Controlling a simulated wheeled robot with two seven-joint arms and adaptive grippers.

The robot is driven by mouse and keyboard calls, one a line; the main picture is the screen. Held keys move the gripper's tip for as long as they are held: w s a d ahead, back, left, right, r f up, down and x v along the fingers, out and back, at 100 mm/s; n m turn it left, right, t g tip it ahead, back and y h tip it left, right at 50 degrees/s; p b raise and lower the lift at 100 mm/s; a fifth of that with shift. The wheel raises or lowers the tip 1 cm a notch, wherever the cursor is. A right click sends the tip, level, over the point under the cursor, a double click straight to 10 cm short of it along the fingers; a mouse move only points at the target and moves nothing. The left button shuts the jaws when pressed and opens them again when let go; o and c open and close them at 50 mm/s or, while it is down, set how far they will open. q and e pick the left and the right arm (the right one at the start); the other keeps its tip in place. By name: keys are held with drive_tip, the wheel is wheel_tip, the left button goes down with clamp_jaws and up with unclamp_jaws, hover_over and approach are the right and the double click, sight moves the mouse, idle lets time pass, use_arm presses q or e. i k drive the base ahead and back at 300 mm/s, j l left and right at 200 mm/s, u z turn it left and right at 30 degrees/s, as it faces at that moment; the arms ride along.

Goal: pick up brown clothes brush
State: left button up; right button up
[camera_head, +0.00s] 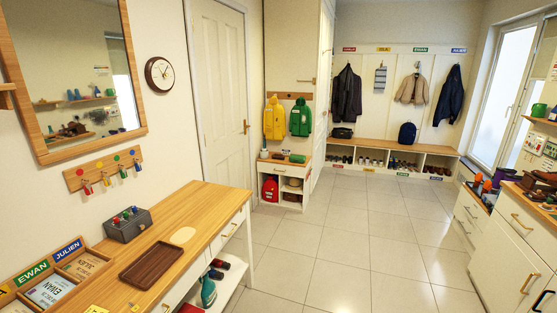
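I cannot clearly make out a brown clothes brush. A small dark brown item (279,156) lies on top of the low white cabinet (284,168) by the door, and it is too small to identify. Other brown items (543,181) sit on the wooden-topped cabinet at the right, also too small to tell apart.
A long wooden-topped table (205,205) with a brown tray (152,263) and a grey key box (128,224) stands at the left. A bench with shoe cubbies (390,147) spans the back wall. The tiled floor (350,235) between is clear.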

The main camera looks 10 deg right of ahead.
sight(280, 157)
drive_tip(key=i+l+z, duration=0.65)
drive_tip(key=i, duration=0.3)
drive_tip(key=i+z, duration=0.25)
drive_tip(key=i, duration=0.55)
drive_tip(key=i+u, duration=0.2)
drive_tip(key=i, duration=1.05)
drive_tip(key=i+l+u, duration=0.15)
drive_tip(key=i, duration=1.05)
drive_tip(key=i+u, duration=0.75)
drive_tip(key=i+l, duration=0.05)
drive_tip(key=i, duration=0.05)
